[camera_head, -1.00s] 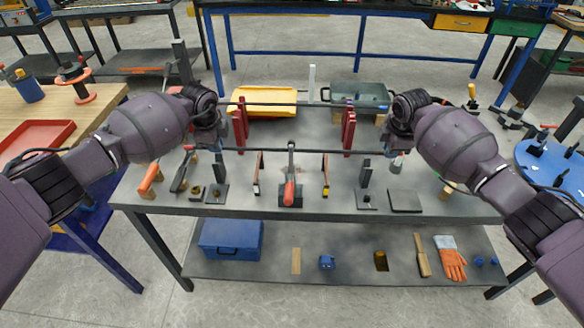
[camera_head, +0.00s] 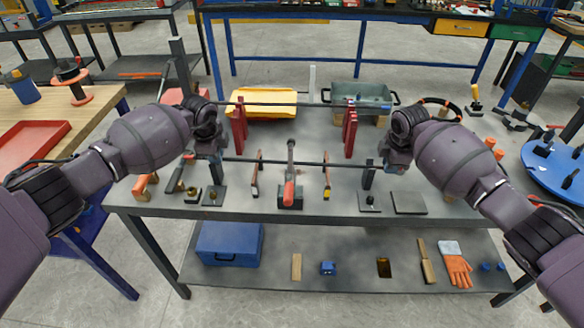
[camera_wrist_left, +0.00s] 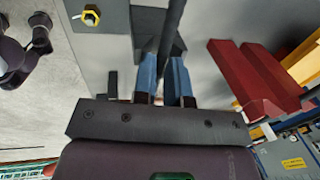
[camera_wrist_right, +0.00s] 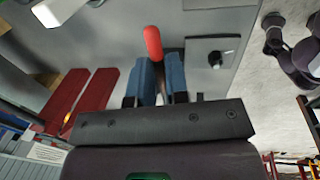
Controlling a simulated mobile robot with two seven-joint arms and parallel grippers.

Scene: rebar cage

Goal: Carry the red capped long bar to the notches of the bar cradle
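My left gripper (camera_head: 216,160) and right gripper (camera_head: 390,164) hold a long dark bar (camera_head: 310,163) level above the table, one at each end. In the left wrist view the bar (camera_wrist_left: 172,25) runs between the blue fingers. In the right wrist view the red cap (camera_wrist_right: 153,42) sticks out past the blue fingers (camera_wrist_right: 160,80); it is hidden in the head view. Dark posts on flat bases stand near the left gripper and near the right one (camera_head: 368,176). Red stands at left (camera_head: 239,126) and right (camera_head: 350,130) are behind the bar. I cannot make out which is the cradle, or its notches.
Another dark bar (camera_head: 275,104) lies behind, across the red stands. A red-handled clamp (camera_head: 290,192) stands at the middle, with slim uprights (camera_head: 255,178) (camera_head: 326,180) beside it. A yellow tray (camera_head: 263,102) and a grey-green bin (camera_head: 360,94) are at the back.

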